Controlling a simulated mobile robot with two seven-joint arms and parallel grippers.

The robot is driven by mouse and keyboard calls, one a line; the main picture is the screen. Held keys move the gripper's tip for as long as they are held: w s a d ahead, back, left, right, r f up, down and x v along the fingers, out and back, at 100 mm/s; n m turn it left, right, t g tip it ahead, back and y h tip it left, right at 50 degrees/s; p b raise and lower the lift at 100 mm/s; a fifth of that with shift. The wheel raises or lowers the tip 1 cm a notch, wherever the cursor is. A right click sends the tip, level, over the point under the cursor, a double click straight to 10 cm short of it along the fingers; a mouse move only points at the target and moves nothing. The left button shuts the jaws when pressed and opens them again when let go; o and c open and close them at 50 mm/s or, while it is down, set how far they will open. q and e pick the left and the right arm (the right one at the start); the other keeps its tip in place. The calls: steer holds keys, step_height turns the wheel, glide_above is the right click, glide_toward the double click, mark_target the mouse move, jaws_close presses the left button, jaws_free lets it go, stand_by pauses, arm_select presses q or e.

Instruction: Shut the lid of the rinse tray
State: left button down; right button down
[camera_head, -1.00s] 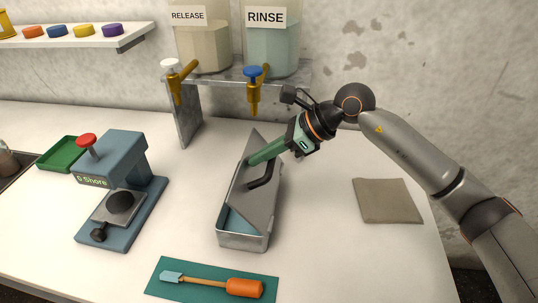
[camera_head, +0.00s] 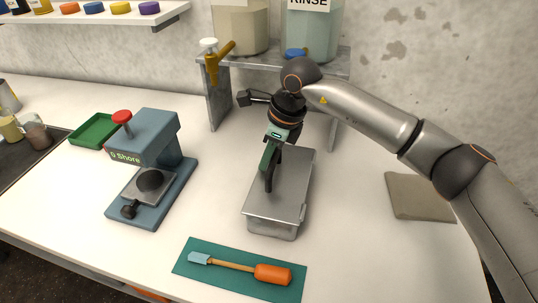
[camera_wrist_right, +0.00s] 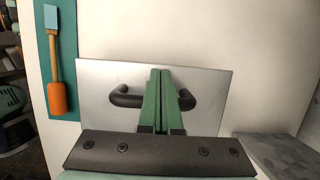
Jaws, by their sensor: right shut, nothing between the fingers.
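The rinse tray (camera_head: 272,230) is a metal tray standing on the white bench in the middle of the head view. Its flat grey lid (camera_head: 292,185) lies over the top of the tray. In the right wrist view the lid (camera_wrist_right: 210,82) is a grey plate with a black bar handle (camera_wrist_right: 127,97). My right gripper (camera_head: 267,186) points down at the lid from above. In the right wrist view its green fingers (camera_wrist_right: 159,74) are shut together with nothing between them, in front of the handle. Whether they touch the lid is unclear. My left gripper is out of view.
A teal mat (camera_head: 190,268) with an orange-handled spatula (camera_head: 272,274) lies in front of the tray. A blue-grey hardness tester (camera_head: 160,165) stands to the left. The dispenser stand (camera_head: 217,105) is behind. A folded cloth (camera_head: 420,197) lies to the right.

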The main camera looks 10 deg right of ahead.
steer(key=shift+a+f+b, duration=0.2)
steer(key=shift+f+b, duration=0.15)
steer(key=shift+f, duration=0.25)
steer(key=shift+s+f, duration=0.1)
steer(key=shift+f, duration=0.15)
